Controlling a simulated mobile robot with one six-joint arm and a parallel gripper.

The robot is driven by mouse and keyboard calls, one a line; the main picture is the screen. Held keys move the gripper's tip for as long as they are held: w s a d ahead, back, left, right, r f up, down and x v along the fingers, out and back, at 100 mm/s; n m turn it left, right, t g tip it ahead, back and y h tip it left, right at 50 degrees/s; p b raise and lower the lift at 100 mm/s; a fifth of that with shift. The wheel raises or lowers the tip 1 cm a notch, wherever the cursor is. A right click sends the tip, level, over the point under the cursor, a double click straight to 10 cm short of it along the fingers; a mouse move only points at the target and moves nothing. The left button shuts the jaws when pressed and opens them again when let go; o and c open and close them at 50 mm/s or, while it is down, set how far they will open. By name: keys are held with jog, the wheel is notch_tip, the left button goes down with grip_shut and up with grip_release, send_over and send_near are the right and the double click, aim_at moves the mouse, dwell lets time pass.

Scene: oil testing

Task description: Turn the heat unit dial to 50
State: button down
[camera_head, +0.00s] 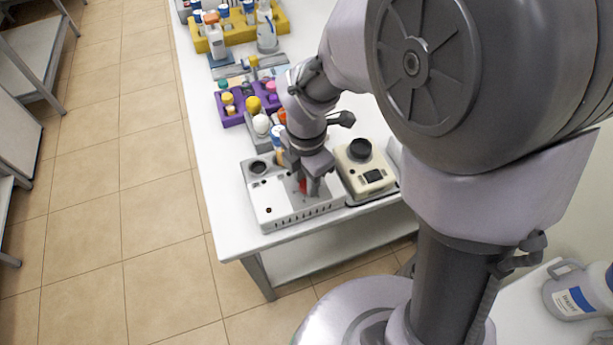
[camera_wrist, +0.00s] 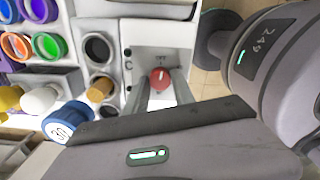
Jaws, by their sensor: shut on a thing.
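The heat unit (camera_head: 272,201) is a white box at the near corner of the white table, with a round well at its back left. Its red dial (camera_head: 302,185) is partly hidden by my gripper (camera_head: 310,188), which reaches down over the unit's top. In the wrist view the red dial (camera_wrist: 160,79) sits between the two fingertips of my gripper (camera_wrist: 163,92), which is shut on it. A pale line shows on the dial's face. The scale marks beside it are too small to read.
A cream device with a black knob (camera_head: 360,149) stands close on the right. Purple racks (camera_head: 232,120) with small capped bottles and a yellow rack (camera_head: 240,36) stand farther back. In the wrist view a blue cap (camera_wrist: 68,122) is close to my gripper. The table's left edge is near the unit.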

jog(key=m+p, duration=0.1)
jog(key=m, duration=1)
jog(key=shift+m+p, duration=0.3)
jog(key=shift+p, duration=0.1)
jog(key=m, duration=1)
jog(key=shift+m+b, duration=0.4)
jog(key=c, duration=1.1)
grip_release()
jog(key=shift+o, duration=0.2)
